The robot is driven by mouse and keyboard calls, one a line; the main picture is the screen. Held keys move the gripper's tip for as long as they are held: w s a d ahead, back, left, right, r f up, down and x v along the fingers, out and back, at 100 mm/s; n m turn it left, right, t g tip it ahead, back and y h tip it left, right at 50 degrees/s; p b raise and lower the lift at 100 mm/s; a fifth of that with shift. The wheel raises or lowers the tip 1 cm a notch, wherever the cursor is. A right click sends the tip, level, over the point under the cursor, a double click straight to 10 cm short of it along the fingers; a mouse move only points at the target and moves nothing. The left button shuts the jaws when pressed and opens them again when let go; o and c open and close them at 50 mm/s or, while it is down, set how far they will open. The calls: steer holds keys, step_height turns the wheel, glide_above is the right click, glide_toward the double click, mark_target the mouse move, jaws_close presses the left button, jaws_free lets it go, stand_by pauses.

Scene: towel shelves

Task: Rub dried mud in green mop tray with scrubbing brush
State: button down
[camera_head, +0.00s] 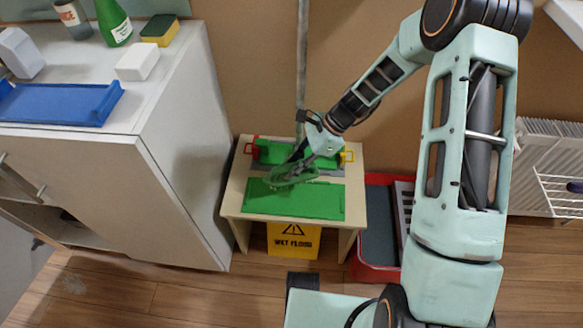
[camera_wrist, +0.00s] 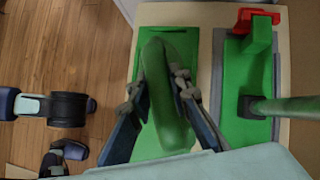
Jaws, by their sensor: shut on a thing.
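The green mop tray (camera_head: 318,206) lies flat at the front of a small wooden table, and it also shows in the wrist view (camera_wrist: 193,50). My gripper (camera_head: 297,163) is shut on a green scrubbing brush (camera_head: 288,176), above the tray's back left part. In the wrist view the brush (camera_wrist: 165,90) is a long green shape between my two fingers (camera_wrist: 160,95), and it covers much of the tray. I cannot tell whether the bristles touch the tray. No dried mud can be made out; the brush and fingers hide part of the surface.
A mop pole (camera_head: 302,60) rises there. A white cabinet (camera_head: 185,150) stands close left; a red bin (camera_head: 375,262) stands right. A yellow wet-floor sign (camera_head: 293,240) is below the table.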

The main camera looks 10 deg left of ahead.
step_height(320, 180, up, 3)
steer(key=p, duration=0.2)
steer(key=shift+p, duration=0.35)
steer(key=shift+r, duration=0.1)
